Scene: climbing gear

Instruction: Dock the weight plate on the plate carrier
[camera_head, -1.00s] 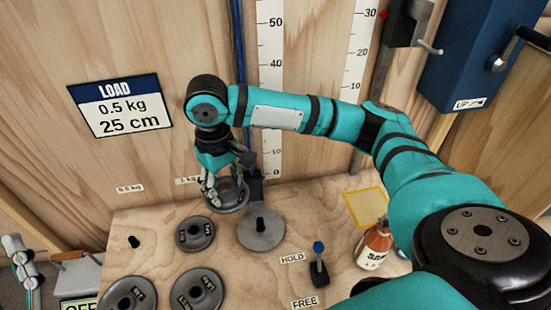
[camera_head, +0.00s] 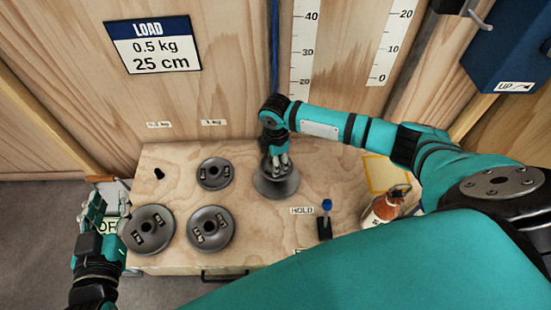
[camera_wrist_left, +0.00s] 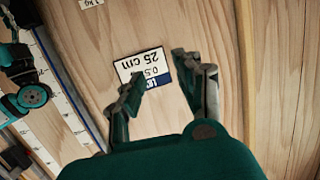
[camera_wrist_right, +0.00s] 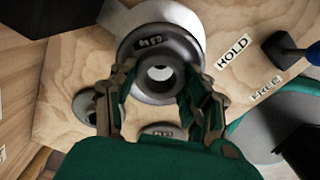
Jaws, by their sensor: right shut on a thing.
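My right gripper (camera_head: 278,160) is shut on a small dark grey weight plate (camera_wrist_right: 145,48) at the plate carrier. In the head view the plate and the carrier disc (camera_head: 275,192) overlap below the gripper. In the right wrist view the plate's centre hole faces me and the pale carrier disc (camera_wrist_right: 180,12) shows behind it. I cannot tell whether the plate is around the carrier's peg or just above it. My left gripper (camera_head: 92,218) is at the left edge of the bench; the left wrist view shows it open and empty (camera_wrist_left: 157,82).
Several other plates, including a small one (camera_head: 215,173) and a large one (camera_head: 211,229), lie on the bench (camera_head: 255,243). A bare peg (camera_head: 159,173) stands at back left.

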